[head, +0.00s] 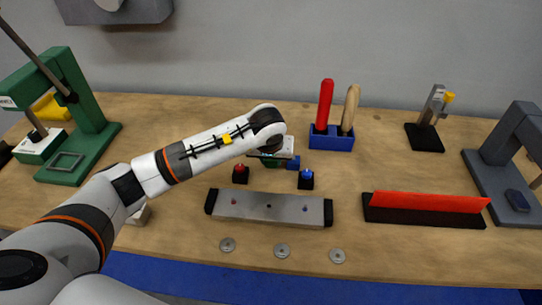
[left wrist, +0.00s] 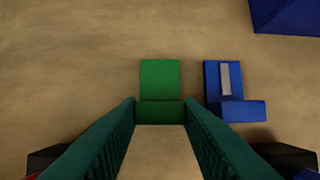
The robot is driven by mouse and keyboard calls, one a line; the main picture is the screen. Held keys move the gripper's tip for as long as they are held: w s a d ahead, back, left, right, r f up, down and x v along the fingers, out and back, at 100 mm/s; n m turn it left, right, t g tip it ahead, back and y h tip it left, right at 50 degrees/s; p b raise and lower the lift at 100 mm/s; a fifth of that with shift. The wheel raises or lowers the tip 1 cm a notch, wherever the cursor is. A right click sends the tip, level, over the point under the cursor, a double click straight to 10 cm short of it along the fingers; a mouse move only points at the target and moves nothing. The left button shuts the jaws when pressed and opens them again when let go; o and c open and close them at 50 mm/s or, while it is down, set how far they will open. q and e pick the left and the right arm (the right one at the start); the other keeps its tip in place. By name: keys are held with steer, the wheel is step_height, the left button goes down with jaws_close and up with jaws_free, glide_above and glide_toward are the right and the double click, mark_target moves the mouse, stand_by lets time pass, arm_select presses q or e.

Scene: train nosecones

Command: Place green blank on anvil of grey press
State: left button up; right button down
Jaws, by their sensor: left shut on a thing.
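The green blank (left wrist: 160,76) lies on the wooden table in the left wrist view, its near step between my fingers. In the head view the green blank (head: 271,162) shows only in part beneath my left gripper (head: 273,155). My left gripper (left wrist: 160,114) is shut on the green blank, with green ridged fingers at its two sides. The grey press (head: 515,135) stands at the far right in the head view. A dark rounded block (head: 517,200) sits on its base; I cannot tell whether it is the anvil. My right gripper is out of view.
A blue blank (left wrist: 223,85) lies just right of the green one. Red-topped (head: 241,174) and blue-topped (head: 306,179) black blocks stand nearby. A grey bar (head: 270,207), a red-and-black rack (head: 425,204) and a blue tool holder (head: 332,138) surround them. A green press (head: 88,110) stands left.

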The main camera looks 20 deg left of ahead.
arm_select(q)
steer(key=shift+f, duration=0.25)
steer(key=o, duration=1)
steer(key=shift+r, duration=0.1)
steer(key=shift+c, duration=0.2)
